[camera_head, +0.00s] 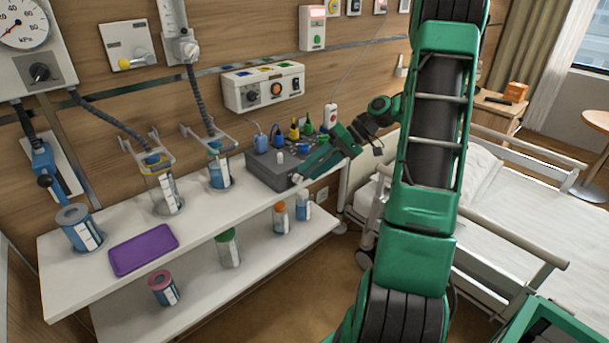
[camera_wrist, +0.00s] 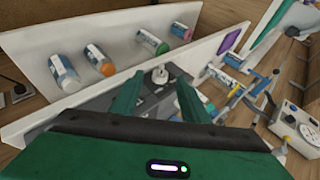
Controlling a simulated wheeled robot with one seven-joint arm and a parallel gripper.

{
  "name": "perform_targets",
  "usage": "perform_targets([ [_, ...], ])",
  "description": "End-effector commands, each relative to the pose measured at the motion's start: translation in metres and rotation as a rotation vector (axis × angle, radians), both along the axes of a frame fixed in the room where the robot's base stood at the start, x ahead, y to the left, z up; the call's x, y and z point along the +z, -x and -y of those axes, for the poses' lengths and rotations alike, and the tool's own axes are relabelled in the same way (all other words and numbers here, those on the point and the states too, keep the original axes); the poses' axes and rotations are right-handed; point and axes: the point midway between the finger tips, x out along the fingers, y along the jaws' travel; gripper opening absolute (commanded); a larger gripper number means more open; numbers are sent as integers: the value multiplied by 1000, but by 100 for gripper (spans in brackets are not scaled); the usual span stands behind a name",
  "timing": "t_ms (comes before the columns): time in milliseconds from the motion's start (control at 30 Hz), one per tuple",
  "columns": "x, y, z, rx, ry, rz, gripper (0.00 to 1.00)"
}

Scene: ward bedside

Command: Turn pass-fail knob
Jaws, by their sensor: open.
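A dark grey box (camera_head: 262,174) sits at the right end of the white upper shelf, with several coloured plugs standing on it. A small pale knob (camera_head: 280,157) rises from its top. No label is readable, so I cannot tell for certain that it is the pass-fail knob. In the wrist view, a pale round knob (camera_wrist: 160,73) shows between and just beyond the fingertips. My gripper (camera_head: 307,171) is over the box's right side, fingers angled down. The wrist view shows my gripper (camera_wrist: 157,80) open, with nothing between the fingers.
A wall unit (camera_head: 262,88) with knobs is above the box. Bottles with hoses (camera_head: 163,188) and a purple tray (camera_head: 144,250) are on the shelf to the left. Several bottles stand on the lower shelf (camera_head: 255,252). A bed (camera_head: 520,215) is to the right.

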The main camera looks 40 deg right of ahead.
Motion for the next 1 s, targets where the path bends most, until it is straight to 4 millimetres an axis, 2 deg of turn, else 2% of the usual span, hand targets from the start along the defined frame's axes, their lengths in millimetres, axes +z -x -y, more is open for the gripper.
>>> perform_targets([
  [200,27,13,31,-4,3,2,42],
  [400,43,21,48,-2,1,2,42],
  [1000,49,24,53,-1,1,0,42],
])
